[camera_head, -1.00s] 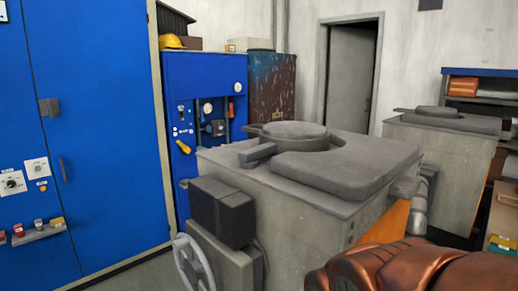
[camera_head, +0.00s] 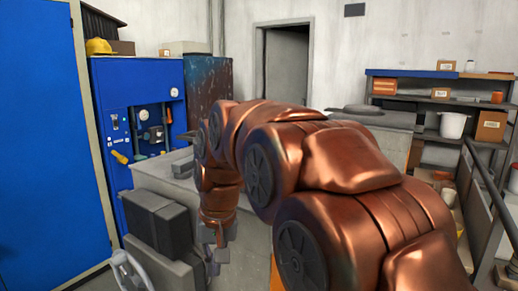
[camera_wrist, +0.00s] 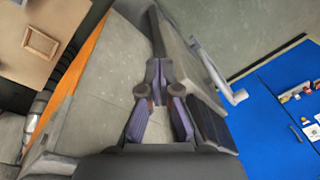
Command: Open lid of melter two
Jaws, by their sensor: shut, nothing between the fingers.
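The near melter (camera_head: 158,172) is a grey block with a thick dark lid. In the head view my copper arm hides most of its top and lid, so I cannot see the lid's state now. A second melter (camera_head: 395,140) with a dark top (camera_head: 372,115) stands behind on the right. No number shows on either. My gripper (camera_head: 217,262) points down at the near melter's front side, beside the dark box (camera_head: 158,222).
A blue cabinet (camera_head: 40,150) stands left and a blue gauge panel (camera_head: 140,85) behind. Shelves (camera_head: 462,95) and a dark railing (camera_head: 490,180) are on the right.

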